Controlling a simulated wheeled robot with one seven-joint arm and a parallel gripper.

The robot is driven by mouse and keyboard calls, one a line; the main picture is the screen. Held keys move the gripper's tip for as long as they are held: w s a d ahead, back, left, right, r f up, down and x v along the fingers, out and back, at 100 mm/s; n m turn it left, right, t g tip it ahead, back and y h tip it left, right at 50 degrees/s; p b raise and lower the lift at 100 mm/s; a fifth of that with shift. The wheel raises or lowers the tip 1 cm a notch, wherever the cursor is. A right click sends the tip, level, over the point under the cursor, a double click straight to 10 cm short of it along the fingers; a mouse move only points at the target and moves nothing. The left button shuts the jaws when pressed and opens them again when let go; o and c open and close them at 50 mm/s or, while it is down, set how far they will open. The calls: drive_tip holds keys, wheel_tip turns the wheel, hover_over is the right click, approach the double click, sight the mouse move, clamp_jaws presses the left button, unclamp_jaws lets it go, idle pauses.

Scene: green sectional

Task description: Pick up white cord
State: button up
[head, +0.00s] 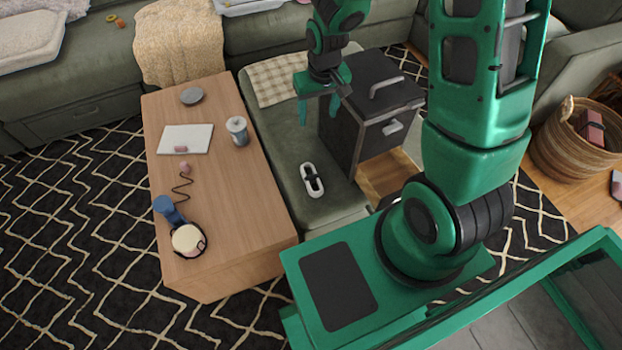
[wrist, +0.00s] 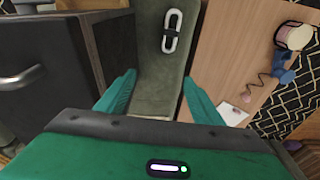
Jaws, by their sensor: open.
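The white cord (head: 305,170) is a small bundled loop with a dark band around its middle. It lies on the green seat cushion (head: 285,150), between the wooden table and the black box. In the wrist view the cord (wrist: 168,42) lies at the top, beyond my fingertips. My gripper (head: 318,108) is open and empty above the cushion, apart from the cord and farther back than it in the head view. Both fingers also show in the wrist view (wrist: 158,78), spread apart with bare cushion between them.
A black cabinet-like box (head: 345,140) with light handles stands close beside my gripper. The wooden table (head: 215,115) holds a grey canister (head: 238,130), a white tablet-like sheet (head: 185,138), a round grey disc (head: 191,95) and a blue-and-cream object (head: 187,239). A checked cloth (head: 275,80) lies on the cushion's far end.

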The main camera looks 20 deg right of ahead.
drive_tip(key=g, duration=0.2)
hover_over(311, 177)
wheel_tip(311, 177, down, 16)
drive_tip(key=r, duration=0.1)
drive_tip(key=shift+d+f, duration=0.1)
drive_tip(key=shift+f, duration=5.6)
drive_tip(key=shift+c, duration=0.2)
drive_tip(key=c, duration=1.1)
drive_tip(key=shift+r, duration=0.2)
